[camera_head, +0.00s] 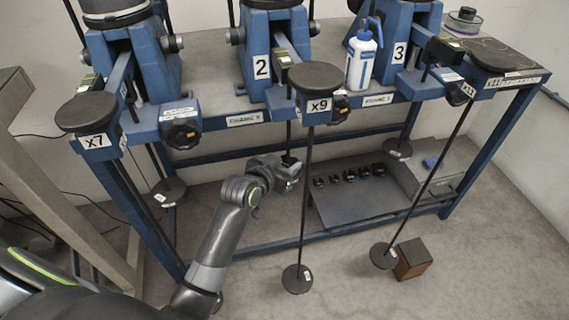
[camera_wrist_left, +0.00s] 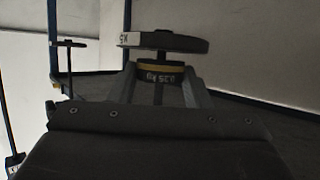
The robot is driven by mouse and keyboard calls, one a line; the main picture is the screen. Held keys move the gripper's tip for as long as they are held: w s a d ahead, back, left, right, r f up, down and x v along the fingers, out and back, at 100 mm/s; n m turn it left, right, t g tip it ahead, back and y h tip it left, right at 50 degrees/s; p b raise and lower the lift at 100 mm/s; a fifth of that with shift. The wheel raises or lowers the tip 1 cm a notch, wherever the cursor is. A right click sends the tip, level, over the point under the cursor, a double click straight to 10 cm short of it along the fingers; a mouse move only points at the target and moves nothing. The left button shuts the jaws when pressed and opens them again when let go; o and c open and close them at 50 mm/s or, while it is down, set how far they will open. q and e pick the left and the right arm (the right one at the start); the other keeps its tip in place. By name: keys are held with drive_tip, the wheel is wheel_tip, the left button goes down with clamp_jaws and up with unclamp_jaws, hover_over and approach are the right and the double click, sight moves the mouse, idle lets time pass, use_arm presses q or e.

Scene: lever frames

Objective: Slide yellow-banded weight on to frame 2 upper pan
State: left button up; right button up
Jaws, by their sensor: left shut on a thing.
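My left gripper (camera_head: 290,170) is shut on the yellow-banded weight (camera_wrist_left: 160,73), under frame 2. The left wrist view is upside down. In it the weight, marked 0.25 kg, sits between the fingers, close to a grey round pan (camera_wrist_left: 170,42) labelled x5, with a small gap showing. A thin rod (camera_wrist_left: 167,98) lines up with the weight; whether the weight's slot is fully around it I cannot tell. In the head view frame 2 (camera_head: 262,68) stands at the middle of the bench. The gripper hides most of the weight and this pan. My right gripper is not in view.
The x9 hanger rod (camera_head: 304,200) hangs just right of my left gripper, its pan (camera_head: 297,279) low down. Frame 1's pan (camera_head: 168,192) hangs to the left. A grey tray (camera_head: 365,205) with several dark weights lies behind. A brown block (camera_head: 413,259) is on the floor.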

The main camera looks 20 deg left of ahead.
use_arm(q)
drive_tip(key=shift+f, duration=0.4)
idle(0.3)
drive_tip(key=o, duration=1)
drive_tip(key=shift+o, duration=0.2)
drive_tip(key=shift+p+v, duration=1.05)
drive_tip(key=shift+v, duration=0.2)
drive_tip(key=shift+p+v, duration=1.65)
drive_tip(key=shift+v, duration=0.7)
